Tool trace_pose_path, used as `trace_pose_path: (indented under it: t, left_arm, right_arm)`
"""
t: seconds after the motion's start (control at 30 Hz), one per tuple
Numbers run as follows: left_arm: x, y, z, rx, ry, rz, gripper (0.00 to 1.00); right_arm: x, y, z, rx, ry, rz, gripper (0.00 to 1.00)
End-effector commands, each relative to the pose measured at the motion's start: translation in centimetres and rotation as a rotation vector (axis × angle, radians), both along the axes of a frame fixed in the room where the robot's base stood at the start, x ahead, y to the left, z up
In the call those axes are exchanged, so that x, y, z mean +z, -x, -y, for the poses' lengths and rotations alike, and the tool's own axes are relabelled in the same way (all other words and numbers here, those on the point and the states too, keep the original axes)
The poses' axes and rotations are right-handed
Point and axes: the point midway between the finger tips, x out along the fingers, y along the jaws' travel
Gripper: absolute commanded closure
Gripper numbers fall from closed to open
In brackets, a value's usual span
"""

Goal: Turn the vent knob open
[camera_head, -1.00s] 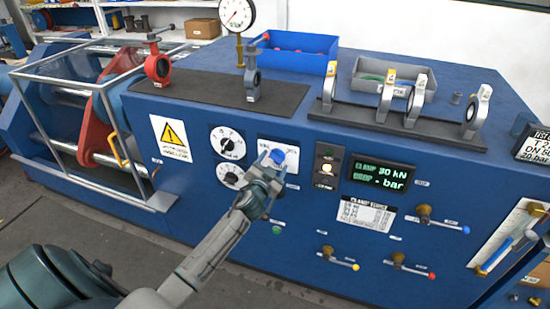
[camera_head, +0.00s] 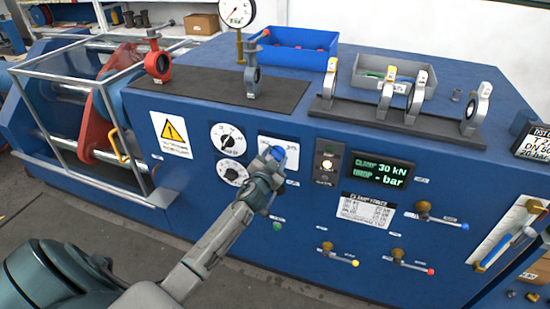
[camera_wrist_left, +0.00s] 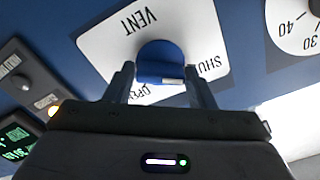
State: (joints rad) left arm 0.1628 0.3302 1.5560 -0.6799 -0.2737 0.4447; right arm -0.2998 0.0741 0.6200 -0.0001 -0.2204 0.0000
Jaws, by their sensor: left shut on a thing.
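The blue vent knob (camera_head: 278,153) is on the blue front panel, on a white plate. In the left wrist view the knob (camera_wrist_left: 160,62) sits in front of the white plate (camera_wrist_left: 112,45) marked VENT, OPEN and SHUT. A white mark on the knob lies at its lower right, between OPEN and SHUT. My left gripper (camera_head: 267,162) is at the knob, its fingers one on each side; in the left wrist view the gripper (camera_wrist_left: 160,85) is shut on the knob. The gripper partly hides the word OPEN. My right gripper is not in view.
Two dials (camera_head: 228,138) are left of the knob. A display (camera_head: 380,171) and a switch plate (camera_head: 326,162) are to its right. Levers with yellow, red and blue tips (camera_head: 400,257) stick out lower right. Valves stand on top of the bench.

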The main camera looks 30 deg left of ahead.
Motion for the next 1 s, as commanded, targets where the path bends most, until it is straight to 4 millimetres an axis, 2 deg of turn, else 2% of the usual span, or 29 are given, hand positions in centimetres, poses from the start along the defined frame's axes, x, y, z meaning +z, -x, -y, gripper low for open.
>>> trace_pose_path:
  t: [0.27,1.0]
  left_arm:
    - [-0.1,0.0,0.1,0.000,-0.141,-0.035,0.73]
    - [-0.3,0.0,0.2,-0.001,-0.812,-0.198,0.73]
  right_arm:
    - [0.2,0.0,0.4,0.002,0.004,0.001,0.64]
    - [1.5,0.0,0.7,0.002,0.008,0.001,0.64]
